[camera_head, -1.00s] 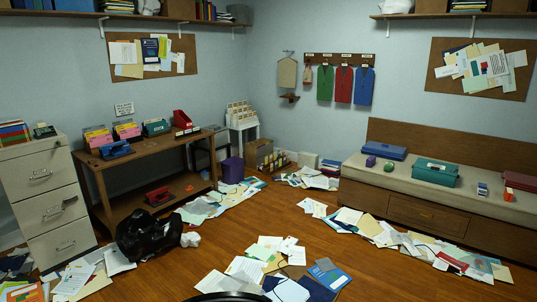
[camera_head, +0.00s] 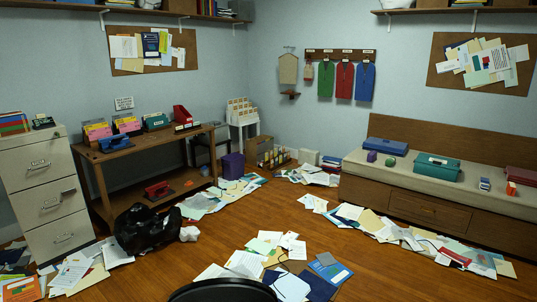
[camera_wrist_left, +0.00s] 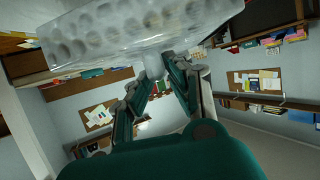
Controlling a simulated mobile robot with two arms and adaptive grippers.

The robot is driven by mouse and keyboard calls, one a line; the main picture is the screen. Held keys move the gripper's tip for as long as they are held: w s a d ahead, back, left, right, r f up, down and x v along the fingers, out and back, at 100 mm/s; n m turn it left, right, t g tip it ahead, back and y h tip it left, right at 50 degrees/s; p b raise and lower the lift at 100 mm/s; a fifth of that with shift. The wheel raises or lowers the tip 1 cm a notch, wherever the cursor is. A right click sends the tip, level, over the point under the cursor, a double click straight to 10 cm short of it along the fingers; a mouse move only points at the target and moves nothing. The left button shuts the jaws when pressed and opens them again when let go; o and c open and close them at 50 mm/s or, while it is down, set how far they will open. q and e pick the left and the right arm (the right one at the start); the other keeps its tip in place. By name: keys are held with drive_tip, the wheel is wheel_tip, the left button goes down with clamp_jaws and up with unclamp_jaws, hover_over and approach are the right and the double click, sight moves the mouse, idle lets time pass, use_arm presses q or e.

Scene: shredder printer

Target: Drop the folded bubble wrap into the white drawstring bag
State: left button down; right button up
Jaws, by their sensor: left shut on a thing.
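The folded bubble wrap (camera_wrist_left: 130,35) is a clear, bumpy sheet across the top of the left wrist view. My left gripper (camera_wrist_left: 155,78) is shut on its lower edge and holds it up in the air. My left gripper is out of the head view, and my right gripper is in neither view. A small white crumpled thing (camera_head: 189,233) lies on the floor beside a black plastic bag (camera_head: 146,230). I cannot tell whether it is the white drawstring bag. No other clear white drawstring bag shows.
Papers (camera_head: 270,250) lie scattered over the wooden floor. A dark rounded shape (camera_head: 222,291) is at the bottom edge. A filing cabinet (camera_head: 48,190) and wooden table (camera_head: 150,150) stand left, a cushioned bench (camera_head: 440,195) right. Bare floor (camera_head: 390,270) shows between the paper piles.

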use_arm(q)
drive_tip(key=c, duration=1.2)
unclamp_jaws()
drive_tip(key=shift+s, duration=0.1)
drive_tip(key=v, duration=1.1)
drive_tip(key=shift+s+a+r, duration=0.1)
drive_tip(key=shift+s, duration=0.3)
